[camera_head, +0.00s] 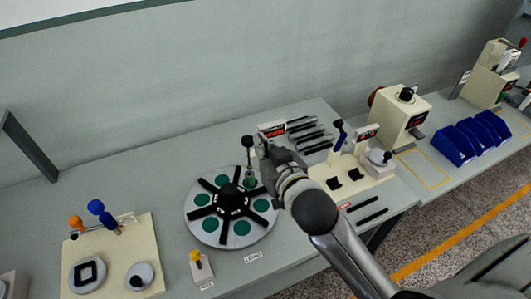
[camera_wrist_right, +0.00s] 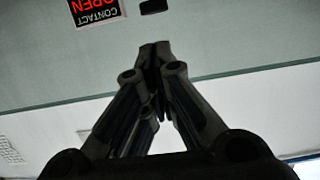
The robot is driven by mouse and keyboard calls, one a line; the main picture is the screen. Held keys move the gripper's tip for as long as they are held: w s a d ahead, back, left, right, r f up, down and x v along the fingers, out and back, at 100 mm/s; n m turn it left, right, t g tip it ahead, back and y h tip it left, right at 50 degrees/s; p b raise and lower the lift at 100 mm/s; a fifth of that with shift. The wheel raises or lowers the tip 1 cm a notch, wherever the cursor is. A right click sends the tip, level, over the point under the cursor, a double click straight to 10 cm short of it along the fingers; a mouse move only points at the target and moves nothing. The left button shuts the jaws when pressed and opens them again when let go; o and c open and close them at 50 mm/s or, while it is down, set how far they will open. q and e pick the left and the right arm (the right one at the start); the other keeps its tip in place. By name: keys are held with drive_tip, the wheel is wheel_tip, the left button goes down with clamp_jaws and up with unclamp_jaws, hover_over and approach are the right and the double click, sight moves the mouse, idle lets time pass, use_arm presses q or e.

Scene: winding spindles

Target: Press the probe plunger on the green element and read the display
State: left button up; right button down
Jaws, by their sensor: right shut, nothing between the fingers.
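A round grey plate (camera_head: 262,222) carries several green elements (camera_head: 240,228) around a black hub (camera_head: 231,193). The probe plunger has a black knob (camera_head: 248,142) on a thin stem, standing over the green element at the plate's upper right. My right gripper (camera_head: 266,147) is shut and empty close to the right of the knob; whether it touches the knob I cannot tell. In the right wrist view its fingertips (camera_wrist_right: 155,50) are together. The small display (camera_head: 272,129) stands behind the probe.
A cream board (camera_head: 140,238) with orange and blue handles lies at the left. A yellow-topped piece (camera_head: 200,264) stands in front of the plate. Grey bars (camera_head: 312,134), a cream fixture (camera_head: 352,176) and a cream machine (camera_head: 400,115) are to the right. Blue bins (camera_head: 455,146) are farther right.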

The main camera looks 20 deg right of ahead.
drive_tip(key=shift+v, duration=1)
drive_tip(key=shift+r, duration=0.1)
